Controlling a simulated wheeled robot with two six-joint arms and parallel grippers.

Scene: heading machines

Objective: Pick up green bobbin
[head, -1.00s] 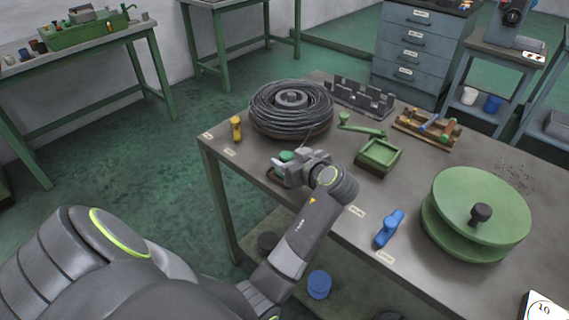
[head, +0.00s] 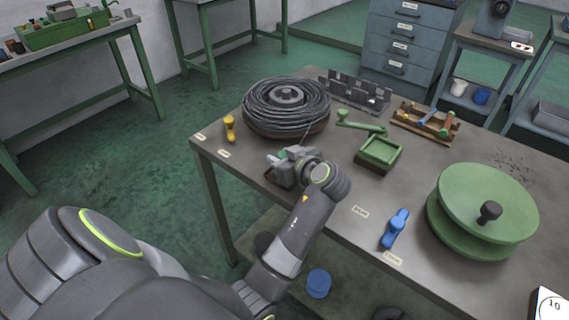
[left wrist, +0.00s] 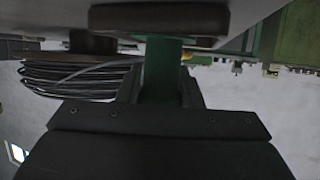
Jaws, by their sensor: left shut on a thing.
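In the head view my left gripper (head: 282,162) is over the front left part of the table, in front of the wire coil. Only a small bit of green shows there, and the gripper hides most of the bobbin. I cannot tell how far it is above the tabletop. My right gripper is not in view.
On the table (head: 330,235) are a wire coil (head: 286,105), a yellow bobbin (head: 230,129), a blue bobbin (head: 396,229), a green tray (head: 379,153), a wooden rack (head: 426,121), a grey slotted rack (head: 354,92) and a large green reel (head: 486,205).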

